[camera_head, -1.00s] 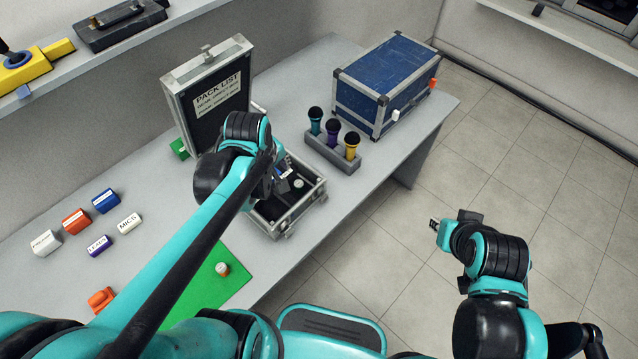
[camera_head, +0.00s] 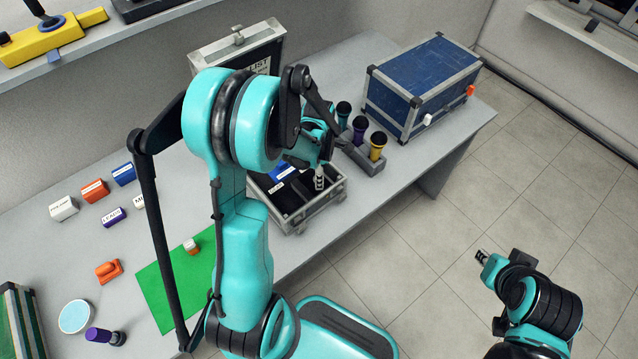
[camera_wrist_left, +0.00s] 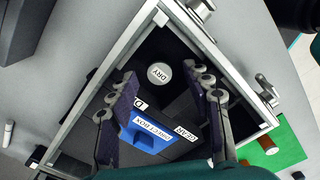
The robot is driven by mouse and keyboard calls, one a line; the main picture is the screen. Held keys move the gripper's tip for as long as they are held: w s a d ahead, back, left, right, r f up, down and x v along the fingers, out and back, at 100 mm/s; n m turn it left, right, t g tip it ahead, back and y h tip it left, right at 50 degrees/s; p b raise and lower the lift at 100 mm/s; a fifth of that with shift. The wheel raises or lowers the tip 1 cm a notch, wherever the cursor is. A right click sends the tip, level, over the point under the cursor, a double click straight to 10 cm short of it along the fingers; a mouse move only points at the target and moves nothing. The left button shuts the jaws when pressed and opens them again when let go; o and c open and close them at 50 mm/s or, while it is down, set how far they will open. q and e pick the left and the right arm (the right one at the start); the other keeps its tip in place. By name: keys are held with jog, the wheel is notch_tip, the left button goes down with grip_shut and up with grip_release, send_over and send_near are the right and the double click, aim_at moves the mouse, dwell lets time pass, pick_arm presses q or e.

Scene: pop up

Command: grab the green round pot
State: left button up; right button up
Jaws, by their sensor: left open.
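A round pot with a pale top and teal-green rim (camera_head: 75,316) stands at the lower left of the table in the head view. Another round thing, a pale disc marked DRY (camera_wrist_left: 159,73), lies inside the open case (camera_wrist_left: 72,118) in the left wrist view; its sides do not show, so I cannot tell their colour. My left gripper (camera_wrist_left: 162,84) is open and empty above the case, its fingertips near either side of the disc. The blue direct box (camera_wrist_left: 148,135) shows between its fingers. My right gripper (camera_head: 482,257) hangs over the floor, away from the table.
A microphone stand (camera_head: 365,158) and a blue trunk (camera_head: 425,85) are right of the case (camera_head: 300,222). Several coloured blocks lie at left. A green mat (camera_head: 168,290) holds a small orange-and-white piece (camera_head: 190,246). A purple-topped microphone (camera_head: 105,336) lies beside the round pot.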

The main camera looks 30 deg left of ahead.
pick_arm(q)
notch_tip(320, 180, down, 4)
jog(key=shift+r+b, duration=0.15)
jog(key=shift+b, duration=0.5)
jog(key=shift+r, duration=0.1)
jog(key=c, duration=1.1)
